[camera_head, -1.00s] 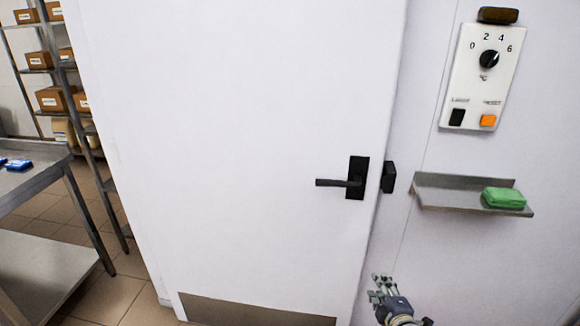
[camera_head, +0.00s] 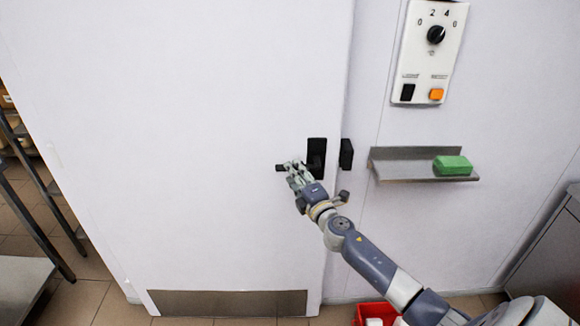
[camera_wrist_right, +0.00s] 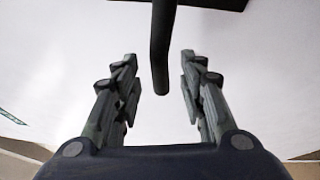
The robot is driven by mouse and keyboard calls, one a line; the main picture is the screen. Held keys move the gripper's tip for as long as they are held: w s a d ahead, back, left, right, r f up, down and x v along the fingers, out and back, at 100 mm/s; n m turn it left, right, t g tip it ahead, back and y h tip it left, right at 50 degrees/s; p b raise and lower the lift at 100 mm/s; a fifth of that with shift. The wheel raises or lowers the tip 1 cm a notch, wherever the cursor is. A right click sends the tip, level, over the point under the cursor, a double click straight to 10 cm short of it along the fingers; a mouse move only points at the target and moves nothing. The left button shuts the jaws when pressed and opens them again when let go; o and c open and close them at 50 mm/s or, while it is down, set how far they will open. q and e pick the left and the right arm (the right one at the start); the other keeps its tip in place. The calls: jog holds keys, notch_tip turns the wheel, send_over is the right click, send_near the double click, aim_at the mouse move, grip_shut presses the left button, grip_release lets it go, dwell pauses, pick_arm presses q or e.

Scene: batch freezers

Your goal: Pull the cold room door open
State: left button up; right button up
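The white cold room door (camera_head: 180,130) fills the left and middle of the head view and looks shut. Its black lever handle (camera_head: 317,155) is at the door's right side, partly hidden by my right gripper (camera_head: 294,170). In the right wrist view the dark handle lever (camera_wrist_right: 161,50) reaches down between the two fingertips of my right gripper (camera_wrist_right: 158,75). The fingers are spread apart, with a gap on each side of the lever. My left gripper is not in view.
Right of the door are a black latch block (camera_head: 346,154), a small steel shelf (camera_head: 400,172) with a green block (camera_head: 453,165), and a control panel (camera_head: 429,60). A red crate (camera_head: 368,312) stands on the floor below. Steel racking (camera_head: 40,185) is at the left.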

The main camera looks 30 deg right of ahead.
jog(key=shift+w+d, duration=0.15)
jog(key=shift+w, duration=0.8)
jog(key=shift+w+d, duration=0.1)
jog(key=shift+w, duration=0.8)
jog(key=shift+r, duration=0.1)
grip_shut()
